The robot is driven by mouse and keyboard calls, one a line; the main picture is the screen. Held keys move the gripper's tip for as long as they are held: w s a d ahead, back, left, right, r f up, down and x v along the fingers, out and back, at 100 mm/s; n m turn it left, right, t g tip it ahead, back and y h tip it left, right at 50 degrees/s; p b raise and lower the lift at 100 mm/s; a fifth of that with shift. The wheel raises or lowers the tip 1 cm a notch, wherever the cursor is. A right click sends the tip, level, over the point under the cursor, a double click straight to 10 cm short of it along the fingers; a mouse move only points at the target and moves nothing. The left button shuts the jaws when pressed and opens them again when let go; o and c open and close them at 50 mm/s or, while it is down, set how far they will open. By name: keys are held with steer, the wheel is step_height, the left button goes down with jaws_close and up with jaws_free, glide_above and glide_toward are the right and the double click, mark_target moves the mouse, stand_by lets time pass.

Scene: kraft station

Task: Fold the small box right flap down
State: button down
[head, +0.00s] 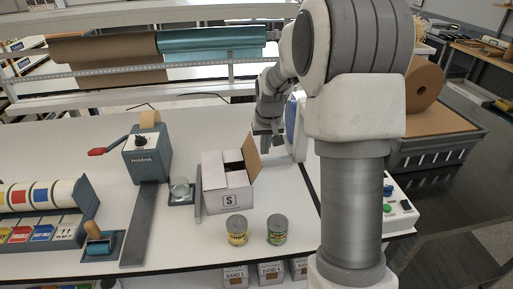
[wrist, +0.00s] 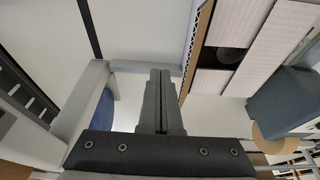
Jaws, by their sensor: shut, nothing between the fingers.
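The small box (head: 226,202), white with an "S" label, stands on the white table. Its right flap (head: 252,158) stands up, brown inner face showing. Other flaps (head: 213,175) lie over the top, leaving a dark gap. In the wrist view, the box top (wrist: 268,38) is at the upper right, and the right flap (wrist: 200,38) shows nearly edge-on. My gripper (head: 272,142) is just right of the raised flap in the head view. In the wrist view, my gripper (wrist: 160,75) is shut and empty, left of the flap; I cannot tell whether they touch.
Two cans (head: 237,230) (head: 277,229) stand in front of the box. A grey tape dispenser (head: 148,155) and a small glass dish (head: 180,188) are to its left. A grey and blue frame-like device (head: 296,128) stands close right of my gripper.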

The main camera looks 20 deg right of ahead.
steer(key=shift+a, duration=0.1)
stand_by(0.4)
steer(key=shift+w+a+r, duration=0.1)
steer(key=shift+w+a, duration=0.1)
steer(key=shift+a, duration=1.2)
steer(key=shift+w+a, duration=0.2)
steer(key=shift+a, duration=1.15)
steer(key=shift+a+b, duration=0.1)
steer(key=shift+b, duration=0.2)
steer(key=a, duration=0.1)
steer(key=a+f+b, duration=0.1)
steer(key=shift+w+a, duration=0.2)
steer(key=shift+a, duration=0.15)
steer(key=shift+f, duration=0.15)
steer(key=shift+a+f+b, duration=0.4)
steer(key=shift+f+b, duration=0.2)
steer(key=shift+r, duration=0.1)
